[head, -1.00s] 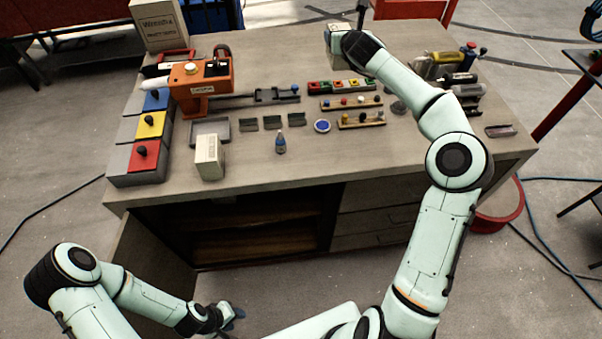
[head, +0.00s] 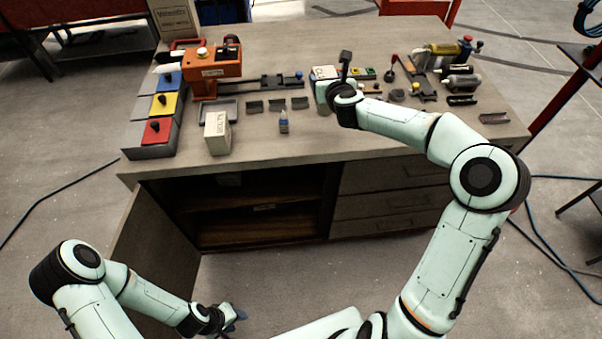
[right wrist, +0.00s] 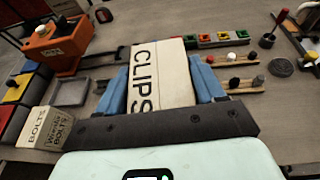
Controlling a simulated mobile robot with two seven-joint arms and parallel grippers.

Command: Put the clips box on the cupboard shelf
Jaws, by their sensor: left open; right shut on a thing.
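The clips box (right wrist: 160,75) is cream with black lettering CLIPS. In the right wrist view it sits between the blue fingers of my right gripper (right wrist: 162,84), which is shut on it. In the head view the box (head: 323,73) shows partly behind my right gripper (head: 333,84), over the middle of the bench top. The cupboard (head: 185,205) under the bench is open, and its wooden shelf (head: 262,208) shows inside. My left gripper (head: 230,316) is open and empty, low in front of the cupboard door.
The open cupboard door (head: 155,245) stands out at the left of the opening. Drawers (head: 390,205) are right of the cupboard. The shelf looks mostly clear.

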